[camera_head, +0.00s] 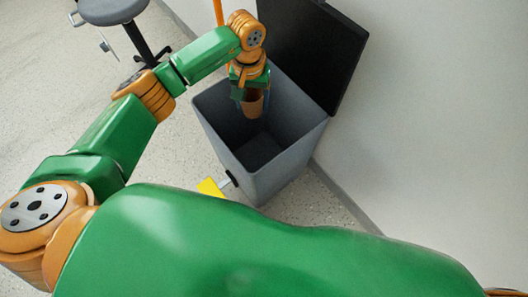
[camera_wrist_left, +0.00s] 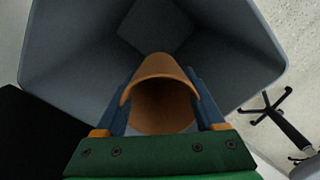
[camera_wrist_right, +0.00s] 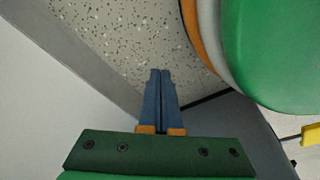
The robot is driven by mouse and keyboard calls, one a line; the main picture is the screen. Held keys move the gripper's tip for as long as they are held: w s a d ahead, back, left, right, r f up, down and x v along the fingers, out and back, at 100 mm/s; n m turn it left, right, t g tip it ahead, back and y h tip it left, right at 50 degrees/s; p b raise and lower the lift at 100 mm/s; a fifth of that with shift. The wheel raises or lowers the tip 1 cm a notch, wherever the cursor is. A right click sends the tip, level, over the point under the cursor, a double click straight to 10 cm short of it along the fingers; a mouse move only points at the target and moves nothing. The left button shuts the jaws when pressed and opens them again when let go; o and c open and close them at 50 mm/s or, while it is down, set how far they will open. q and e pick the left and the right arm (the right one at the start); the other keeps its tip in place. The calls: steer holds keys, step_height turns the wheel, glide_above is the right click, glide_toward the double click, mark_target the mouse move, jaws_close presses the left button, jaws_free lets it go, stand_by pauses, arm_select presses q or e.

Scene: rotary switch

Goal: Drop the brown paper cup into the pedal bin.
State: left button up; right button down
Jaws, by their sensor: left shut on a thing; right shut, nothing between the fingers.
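The brown paper cup (camera_head: 253,102) is held over the open mouth of the grey pedal bin (camera_head: 262,182). My left gripper (camera_head: 254,95) is shut on it. In the left wrist view the cup (camera_wrist_left: 160,88) sits between the two blue fingers (camera_wrist_left: 163,108), with the bin's inside (camera_wrist_left: 80,60) behind it. The bin's dark lid (camera_head: 312,50) stands open at the back. The yellow pedal (camera_head: 209,187) is at the bin's front. My right gripper (camera_wrist_right: 162,100) shows in the right wrist view, shut and empty, near the bin's outer side (camera_wrist_right: 235,125).
A white wall (camera_head: 430,120) runs close along the right side of the bin. A black stool (camera_head: 113,12) stands at the upper left. An orange pole (camera_head: 218,12) rises behind my left wrist. The speckled floor (camera_head: 50,100) is clear at the left.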

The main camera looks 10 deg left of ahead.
arm_select(q)
steer(key=shift+f, duration=0.15)
arm_select(e)
steer(key=shift+w+a, duration=0.15)
arm_select(q)
steer(key=o, duration=1.3)
step_height(320, 180, up, 7)
steer(key=shift+r+p, duration=0.1)
steer(key=shift+p, duration=0.65)
arm_select(e)
steer(key=shift+s+d+r, duration=0.1)
steer(key=shift+s+d, duration=0.5)
steer(key=shift+s, duration=0.05)
